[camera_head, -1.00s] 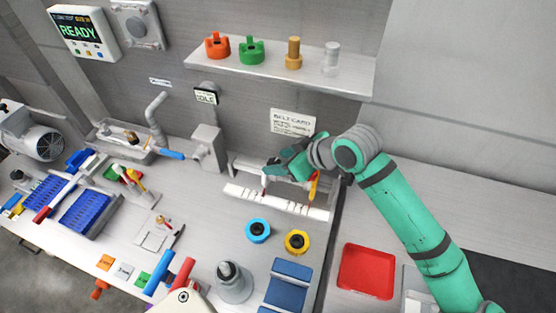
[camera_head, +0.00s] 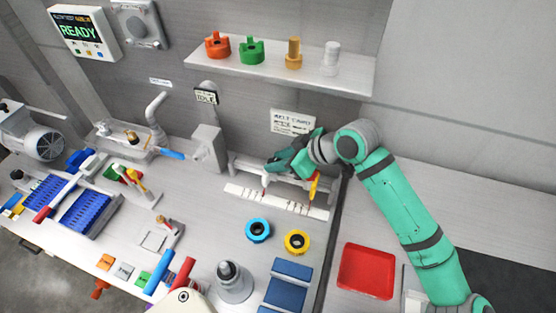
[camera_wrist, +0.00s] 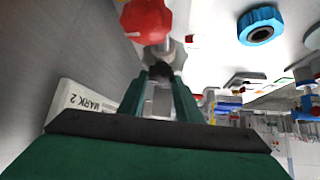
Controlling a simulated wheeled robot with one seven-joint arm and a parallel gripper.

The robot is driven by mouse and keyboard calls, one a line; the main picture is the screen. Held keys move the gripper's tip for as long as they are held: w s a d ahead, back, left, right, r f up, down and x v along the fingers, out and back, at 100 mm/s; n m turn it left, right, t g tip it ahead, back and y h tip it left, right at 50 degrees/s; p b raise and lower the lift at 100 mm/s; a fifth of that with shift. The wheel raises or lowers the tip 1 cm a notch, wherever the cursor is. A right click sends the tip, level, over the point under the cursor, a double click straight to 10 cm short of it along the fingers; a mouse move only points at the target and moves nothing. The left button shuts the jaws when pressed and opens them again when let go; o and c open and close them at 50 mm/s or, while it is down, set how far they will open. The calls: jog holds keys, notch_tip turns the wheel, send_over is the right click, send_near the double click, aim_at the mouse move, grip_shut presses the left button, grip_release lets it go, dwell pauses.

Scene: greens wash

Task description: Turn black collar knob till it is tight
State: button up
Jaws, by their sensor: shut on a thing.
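In the wrist view, a dark lobed knob (camera_wrist: 160,70), which looks like the black collar knob, sits at the fingertips of my gripper (camera_wrist: 166,82). The two green fingers are shut on it, one on each side. A red knob (camera_wrist: 146,20) is just beyond it on the same line. In the head view, my gripper (camera_head: 272,166) reaches left over the white rail fixture (camera_head: 262,194) at the back of the bench. The black knob is hidden there by the gripper, and I cannot tell how tight it is.
A white block marked "MARK 2" (camera_wrist: 88,103) is close left of the fingers in the wrist view. A yellow-and-red upright part (camera_head: 314,186) stands right of my gripper. A blue ring (camera_head: 258,229) and a yellow ring (camera_head: 297,241) lie in front. A shelf (camera_head: 350,81) hangs above.

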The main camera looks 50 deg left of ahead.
jog(key=shift+w+n+g, duration=0.15)
jog(key=shift+n+g, duration=0.45)
jog(key=shift+n, duration=0.1)
jog(key=o, duration=1)
jog(key=shift+o, duration=0.2)
jog(key=shift+r, duration=0.1)
jog(key=v, duration=1)
jog(key=shift+w+d+r, duration=0.1)
jog(key=shift+d+r, duration=0.05)
jog(key=shift+r, duration=0.15)
